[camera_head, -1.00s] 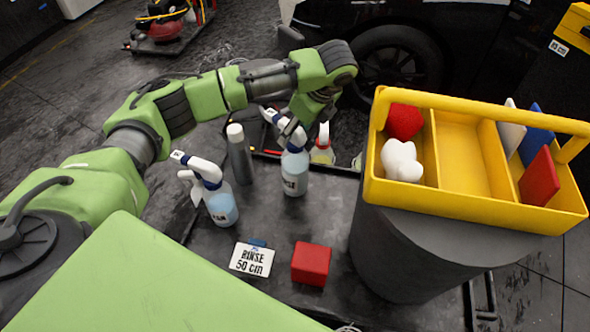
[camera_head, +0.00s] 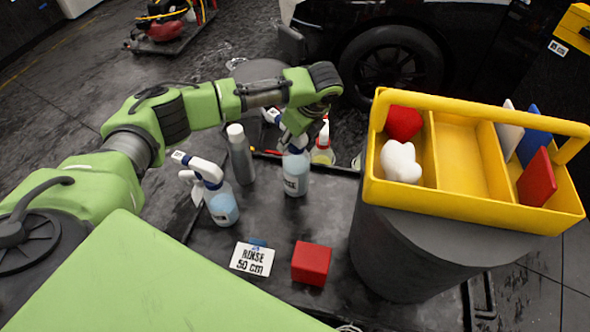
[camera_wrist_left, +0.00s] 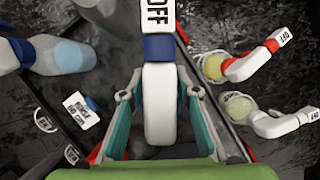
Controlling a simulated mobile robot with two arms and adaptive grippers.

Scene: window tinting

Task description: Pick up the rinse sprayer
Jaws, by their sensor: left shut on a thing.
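A spray bottle with pale blue liquid, a white label and a blue collar (camera_head: 296,172) stands upright on the dark cart top. My left gripper (camera_head: 297,132) comes down over it from above and is shut on its head. In the left wrist view the white sprayer head (camera_wrist_left: 158,100) sits between the two fingers, its nozzle marked OFF. The bottle's label is too small to read. A second blue-liquid spray bottle (camera_head: 222,205) stands to its left, near a card reading RINSE 50 cm (camera_head: 252,259). My right gripper is not in view.
A grey bottle (camera_head: 240,155) stands just left of the held sprayer. A red-collared sprayer (camera_head: 323,150) stands behind it. A red block (camera_head: 311,263) lies in front. A yellow caddy (camera_head: 470,211) on a dark drum bounds the right side.

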